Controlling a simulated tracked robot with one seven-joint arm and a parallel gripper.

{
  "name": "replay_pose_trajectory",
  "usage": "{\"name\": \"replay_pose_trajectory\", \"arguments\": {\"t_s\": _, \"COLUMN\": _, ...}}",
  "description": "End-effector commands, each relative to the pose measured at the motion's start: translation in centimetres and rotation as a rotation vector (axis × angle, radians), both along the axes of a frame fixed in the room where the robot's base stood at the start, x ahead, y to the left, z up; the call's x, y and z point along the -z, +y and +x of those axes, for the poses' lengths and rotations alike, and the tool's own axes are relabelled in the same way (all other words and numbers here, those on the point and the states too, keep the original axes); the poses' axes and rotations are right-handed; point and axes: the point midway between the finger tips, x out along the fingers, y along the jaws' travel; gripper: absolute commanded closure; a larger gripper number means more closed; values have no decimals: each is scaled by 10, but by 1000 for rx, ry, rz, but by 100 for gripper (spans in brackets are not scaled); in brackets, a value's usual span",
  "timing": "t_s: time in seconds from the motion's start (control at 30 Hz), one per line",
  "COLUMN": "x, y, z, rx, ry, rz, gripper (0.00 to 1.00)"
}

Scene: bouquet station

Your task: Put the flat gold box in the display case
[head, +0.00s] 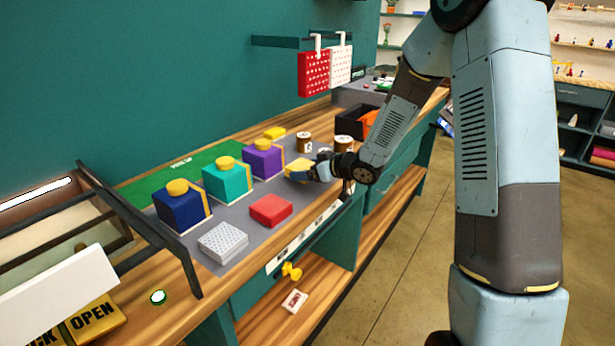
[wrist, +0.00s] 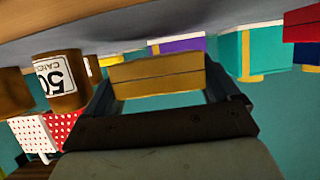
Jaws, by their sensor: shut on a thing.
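The flat gold box (head: 297,171) is held by my gripper (head: 312,172) at the right part of the grey mat, low over or on it; I cannot tell if it touches. In the wrist view the gold box (wrist: 157,76) lies between both fingers, its long side facing the camera. A dark-framed case (head: 140,222) at the left of the counter, with a lit strip and a pale panel, looks like the display case. It is well away from my gripper, and its inside is only partly visible.
Navy (head: 182,207), teal (head: 227,181) and purple (head: 262,160) gift boxes stand between my gripper and the case. A red box (head: 270,210) and a grey patterned box (head: 223,242) lie in front. Spools (head: 304,142) stand behind my gripper. An OPEN sign (head: 95,320) lies bottom left.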

Motion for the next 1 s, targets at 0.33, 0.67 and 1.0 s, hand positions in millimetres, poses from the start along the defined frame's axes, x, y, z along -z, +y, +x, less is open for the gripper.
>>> {"name": "replay_pose_trajectory", "arguments": {"t_s": 0.33, "x": 23, "y": 0, "z": -1, "rx": -1, "ry": 0, "rz": 0, "gripper": 46}}
{"name": "replay_pose_trajectory", "arguments": {"t_s": 0.67, "x": 25, "y": 0, "z": -1, "rx": -1, "ry": 1, "rz": -1, "gripper": 0}}
{"name": "replay_pose_trajectory", "arguments": {"t_s": 1.0, "x": 21, "y": -3, "z": -2, "rx": 1, "ry": 0, "rz": 0, "gripper": 0}}
